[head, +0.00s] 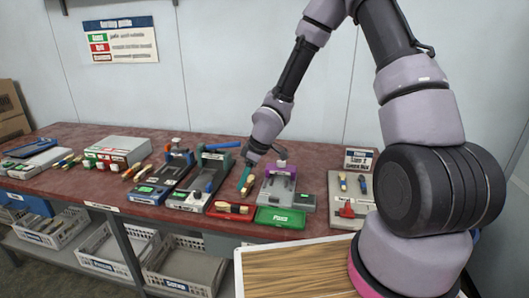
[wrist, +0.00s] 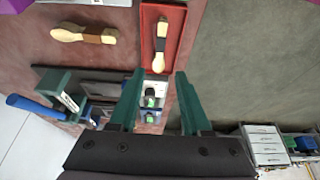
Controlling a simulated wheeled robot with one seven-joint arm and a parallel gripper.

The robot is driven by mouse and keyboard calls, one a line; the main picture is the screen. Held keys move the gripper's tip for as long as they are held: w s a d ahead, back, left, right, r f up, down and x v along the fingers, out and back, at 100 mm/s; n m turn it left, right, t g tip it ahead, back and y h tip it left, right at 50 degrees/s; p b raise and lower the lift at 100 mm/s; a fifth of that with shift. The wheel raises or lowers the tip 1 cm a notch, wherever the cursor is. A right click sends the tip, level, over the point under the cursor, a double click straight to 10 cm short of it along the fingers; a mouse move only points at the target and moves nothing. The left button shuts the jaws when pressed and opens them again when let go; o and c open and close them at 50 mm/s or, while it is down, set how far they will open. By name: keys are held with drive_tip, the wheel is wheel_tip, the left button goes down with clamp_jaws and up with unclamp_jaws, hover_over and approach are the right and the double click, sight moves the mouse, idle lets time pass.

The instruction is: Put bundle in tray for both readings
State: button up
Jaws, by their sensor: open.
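My gripper (head: 245,182) is over the front middle of the bench, its teal fingers apart and empty; the wrist view shows the open fingers (wrist: 160,75). A second banded bundle (wrist: 85,35) lies on the bare bench outside the tray, to the left in the wrist view. The green tray (head: 281,217), marked PASS, is empty beside the red one.
A purple-grey press (head: 279,185) stands behind the green tray. Two dark instruments with green displays, one nearer (head: 188,200) and one farther left (head: 150,190), stand left of the red tray. Bins fill the lower shelf.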

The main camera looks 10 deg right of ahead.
drive_tip(key=d+r+m+t+h, duration=0.2)
drive_tip(key=d+r+m, duration=0.2)
drive_tip(key=d+r, duration=0.55)
drive_tip(key=d+r+m+t+h, duration=0.15)
drive_tip(key=d+r+m, duration=0.35)
drive_tip(key=r, duration=0.7)
drive_tip(key=s+d+r+m+t, duration=0.1)
drive_tip(key=s+d+r+m, duration=0.2)
drive_tip(key=s+r, duration=0.5)
drive_tip(key=s+d+r+m+t+y, duration=0.1)
drive_tip(key=s+d+r+m, duration=0.2)
drive_tip(key=s+r+m, duration=0.3)
drive_tip(key=s+r, duration=0.2)
drive_tip(key=s, duration=0.2)
